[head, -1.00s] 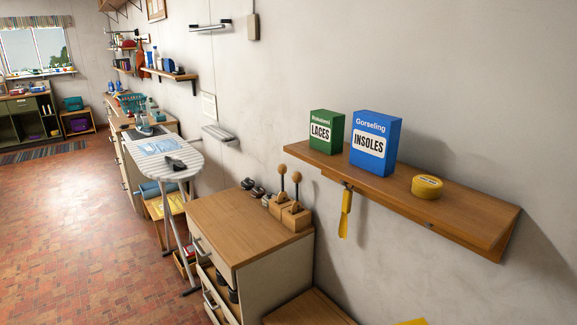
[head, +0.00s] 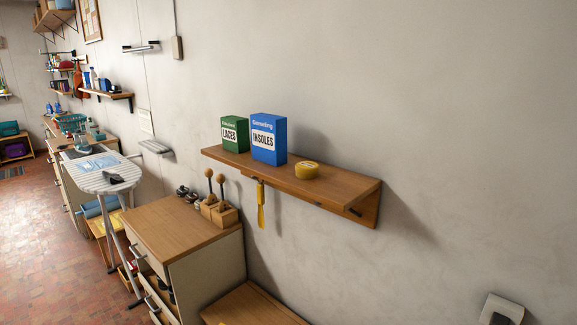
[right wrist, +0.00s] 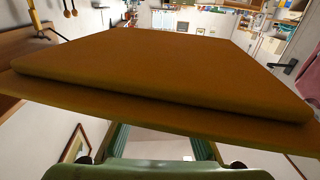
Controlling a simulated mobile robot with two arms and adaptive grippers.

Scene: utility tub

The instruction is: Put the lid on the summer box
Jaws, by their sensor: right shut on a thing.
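A broad flat ochre-yellow panel with a stepped edge, which looks like the lid (right wrist: 165,75), fills much of the right wrist view. My right gripper (right wrist: 160,145) shows at the bottom of that view, shut on the lid; its contact is mostly hidden behind the lid's near edge. No box that I can identify as the summer box is in view. Neither gripper shows in the head view.
A wall shelf (head: 335,186) carries a green laces box (head: 234,134), a blue insoles box (head: 268,140) and a yellow round tin (head: 307,170). Below stands a wooden-topped cabinet (head: 170,226) with shoe trees (head: 222,212). An ironing board (head: 103,178) stands left. Wall at right is mostly bare.

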